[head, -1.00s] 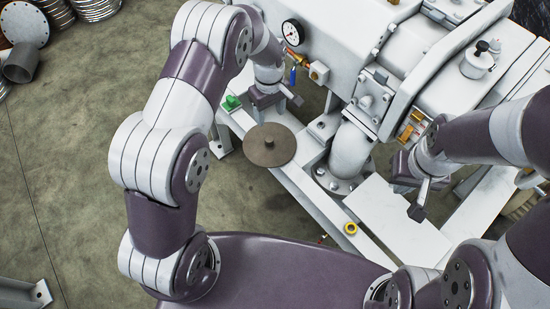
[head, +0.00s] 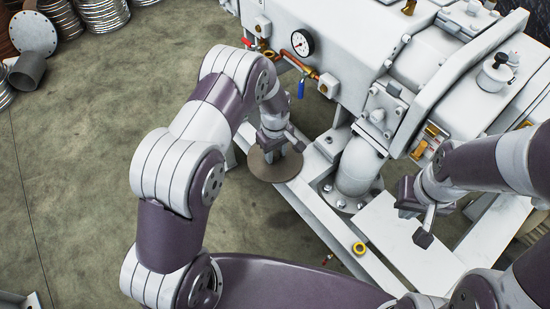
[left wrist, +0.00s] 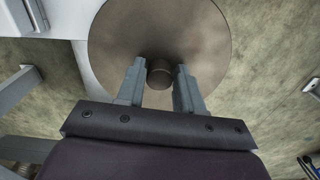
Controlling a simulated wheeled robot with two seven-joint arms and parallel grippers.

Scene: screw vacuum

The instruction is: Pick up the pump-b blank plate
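The blank plate is a brown round disc (head: 262,172) with a short knob in its middle. It lies flat on the white frame's left corner, partly beyond its edge, partly hidden by my left gripper in the head view. In the left wrist view the disc (left wrist: 205,35) fills the top middle. My left gripper (head: 287,150) is just above it. Its fingers (left wrist: 160,72) are apart, one on each side of the knob (left wrist: 160,75), with small gaps visible. My right gripper (head: 422,220) hangs over the white frame plate, away from the disc; its finger opening is unclear.
The white pump body (head: 345,45) with a gauge (head: 302,42) and blue-handled valve (head: 301,88) stands behind the disc. A thick white pipe elbow (head: 357,165) rises to its right. Open floor lies left.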

